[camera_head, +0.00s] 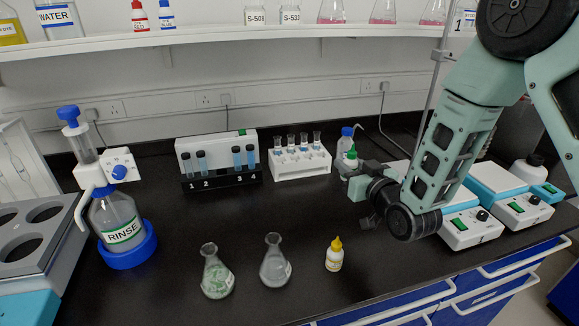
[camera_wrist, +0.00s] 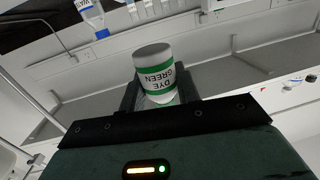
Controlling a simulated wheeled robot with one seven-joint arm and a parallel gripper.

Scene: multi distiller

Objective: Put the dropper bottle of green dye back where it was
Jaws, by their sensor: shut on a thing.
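My gripper (camera_head: 352,178) is shut on the dropper bottle of green dye (camera_head: 351,157), beside the blue-capped wash bottle (camera_head: 345,139). In the wrist view, the green dye bottle (camera_wrist: 154,70) is white with green bands and "DYE GREEN" lettering, between the dark fingers (camera_wrist: 158,100). That picture is inverted; the bottle looks upright. The fingers hide its lower part in the head view. I cannot tell whether its base touches the bench. On the shelf (camera_head: 225,38) stand a red-capped dropper bottle (camera_head: 139,15) and a blue-capped one (camera_head: 166,15).
Two flasks (camera_head: 217,275) (camera_head: 275,264) and a yellow-capped dropper bottle (camera_head: 334,256) stand at the bench front. A white rack (camera_head: 300,163), a tube stand (camera_head: 218,155) and the RINSE dispenser (camera_head: 118,222) are left. Hotplates (camera_head: 470,229) are right. The mid-bench is clear.

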